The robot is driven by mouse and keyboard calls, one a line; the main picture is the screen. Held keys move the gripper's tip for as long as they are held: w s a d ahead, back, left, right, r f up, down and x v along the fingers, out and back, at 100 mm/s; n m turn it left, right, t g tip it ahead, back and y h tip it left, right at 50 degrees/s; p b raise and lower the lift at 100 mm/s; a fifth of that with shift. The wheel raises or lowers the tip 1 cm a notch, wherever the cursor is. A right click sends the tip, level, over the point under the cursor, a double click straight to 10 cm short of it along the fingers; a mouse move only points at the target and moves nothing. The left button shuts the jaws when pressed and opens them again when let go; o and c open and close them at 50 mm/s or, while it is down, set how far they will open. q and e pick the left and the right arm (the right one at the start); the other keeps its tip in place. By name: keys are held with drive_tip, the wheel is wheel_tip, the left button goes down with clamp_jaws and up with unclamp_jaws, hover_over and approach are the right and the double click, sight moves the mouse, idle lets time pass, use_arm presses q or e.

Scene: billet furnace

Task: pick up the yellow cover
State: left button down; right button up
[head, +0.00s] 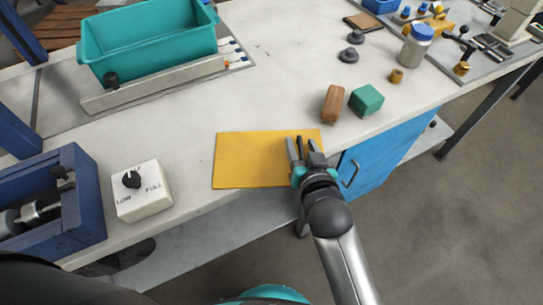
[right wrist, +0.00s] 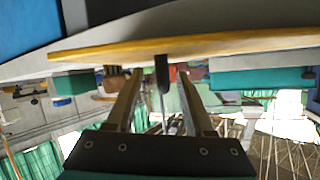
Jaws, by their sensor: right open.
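The yellow cover (head: 250,160) is a flat, thin rectangular sheet lying on the white workbench near its front edge. In the right wrist view the yellow cover (right wrist: 230,40) shows edge-on as a long yellow strip just beyond my fingers. My right gripper (head: 303,146) is at the cover's right end, overlapping it in the head view. Its two fingers (right wrist: 158,92) are apart with no cover seen between them; I cannot tell whether they touch it. My left gripper is not in view.
A brown block (head: 332,104) and a green block (head: 366,101) stand behind the gripper. A white dial box (head: 142,191) sits left of the cover. A teal bin (head: 150,45) stands at the back left. A blue cabinet (head: 375,150) is under the bench (head: 270,95).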

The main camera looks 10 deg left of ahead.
drive_tip(key=shift+w+a+f, duration=0.1)
drive_tip(key=shift+w+f, duration=0.05)
drive_tip(key=shift+w, duration=0.2)
clamp_jaws()
idle(1.2)
